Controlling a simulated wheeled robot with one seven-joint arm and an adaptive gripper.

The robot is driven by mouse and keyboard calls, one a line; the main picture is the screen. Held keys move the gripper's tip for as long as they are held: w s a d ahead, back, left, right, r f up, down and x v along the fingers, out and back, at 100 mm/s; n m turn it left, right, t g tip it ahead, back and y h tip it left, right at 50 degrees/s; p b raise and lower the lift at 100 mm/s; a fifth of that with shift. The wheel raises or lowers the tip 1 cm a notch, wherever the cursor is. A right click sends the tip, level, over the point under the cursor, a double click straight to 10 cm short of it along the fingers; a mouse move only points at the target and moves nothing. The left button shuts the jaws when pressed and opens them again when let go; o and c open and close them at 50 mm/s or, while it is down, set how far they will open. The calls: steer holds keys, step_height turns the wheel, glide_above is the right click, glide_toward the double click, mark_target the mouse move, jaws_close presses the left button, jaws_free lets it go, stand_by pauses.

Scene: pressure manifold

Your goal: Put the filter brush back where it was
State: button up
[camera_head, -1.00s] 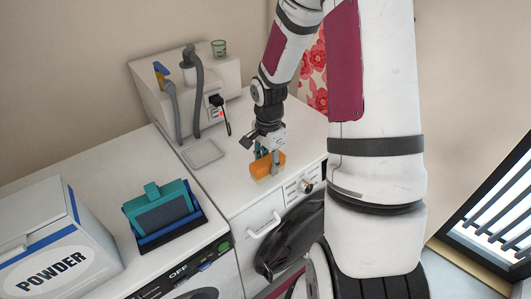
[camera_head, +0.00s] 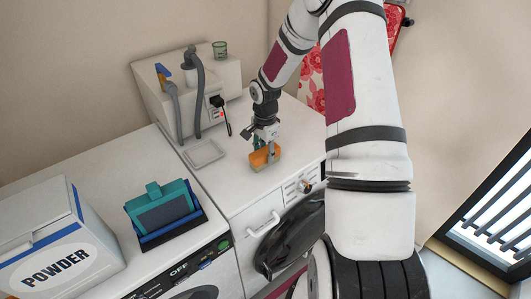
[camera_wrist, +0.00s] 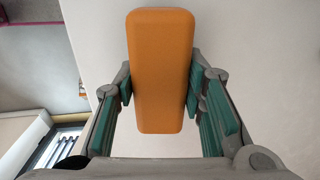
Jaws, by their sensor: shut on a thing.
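The filter brush has an orange block-shaped body (camera_head: 261,161). In the head view it is over the front part of the right machine's white top, and I cannot tell whether it touches the surface. My gripper (camera_head: 267,150) points down and is shut on the brush. In the wrist view the orange filter brush (camera_wrist: 161,70) lies lengthwise between the two green-padded fingers of my gripper (camera_wrist: 160,92), which press its long sides. The brush's underside is hidden there.
A shallow pale tray (camera_head: 205,153) lies empty left of my gripper. Behind it stands a white unit (camera_head: 150,100) with grey hoses (camera_head: 197,95) and a green cup (camera_head: 219,48). A teal-and-blue filter piece (camera_head: 163,208) and a powder box (camera_head: 58,245) are on the left machine.

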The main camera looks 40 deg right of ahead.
steer(key=o, duration=1)
